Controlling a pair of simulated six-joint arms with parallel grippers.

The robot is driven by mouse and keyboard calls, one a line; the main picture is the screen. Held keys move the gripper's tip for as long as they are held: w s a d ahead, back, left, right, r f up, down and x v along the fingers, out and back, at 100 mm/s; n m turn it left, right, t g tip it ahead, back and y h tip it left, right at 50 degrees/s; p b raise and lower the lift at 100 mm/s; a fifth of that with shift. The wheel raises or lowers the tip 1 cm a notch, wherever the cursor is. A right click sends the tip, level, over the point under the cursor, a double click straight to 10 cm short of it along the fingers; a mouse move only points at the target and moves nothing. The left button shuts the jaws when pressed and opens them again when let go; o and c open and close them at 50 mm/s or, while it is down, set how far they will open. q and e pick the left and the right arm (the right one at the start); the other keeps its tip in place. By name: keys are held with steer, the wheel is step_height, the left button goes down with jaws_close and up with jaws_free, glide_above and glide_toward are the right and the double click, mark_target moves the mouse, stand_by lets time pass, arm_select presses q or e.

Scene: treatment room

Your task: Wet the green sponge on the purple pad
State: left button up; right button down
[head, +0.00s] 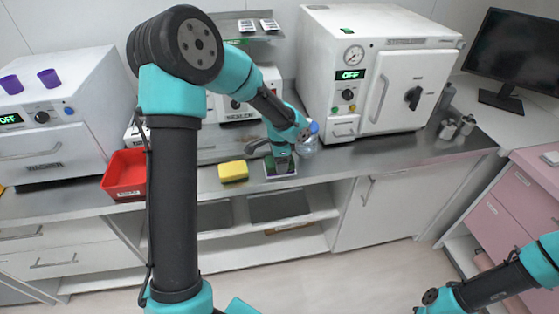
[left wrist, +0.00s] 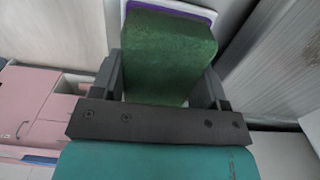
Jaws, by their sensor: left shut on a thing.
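The green sponge (left wrist: 168,60) is between the two fingers of my left gripper (left wrist: 162,82), which is shut on it. The purple pad (left wrist: 205,12) shows in the left wrist view as a purple and white edge just beyond the sponge's far end. In the head view my left gripper (head: 281,158) points down over the pad (head: 281,177) on the steel counter. The gripper hides most of the sponge and part of the pad there. Whether the sponge touches the pad is not clear. My right arm shows at the lower right, but its gripper is not in view.
A yellow sponge (head: 233,171) lies left of the pad. A clear bottle with a blue cap (head: 313,128) stands close behind my left gripper. A red bin (head: 125,175) is farther left. A white sterilizer (head: 378,75) stands behind.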

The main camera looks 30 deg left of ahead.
stand_by(0.4)
arm_select(q)
steer(key=shift+r, duration=3.5)
steer(key=shift+d, duration=0.1)
steer(key=w+d+f+n, duration=0.1)
steer(key=d+n, duration=0.1)
steer(key=d, duration=0.2)
steer(key=w+d+f+n, duration=0.1)
steer(key=w+d+n, duration=0.1)
steer(key=d, duration=0.2)
steer(key=w+d+f+n, duration=0.1)
steer(key=d+n, duration=0.1)
steer(key=d, duration=0.2)
steer(key=shift+w+d+f, duration=0.3)
steer(key=shift+f, duration=0.05)
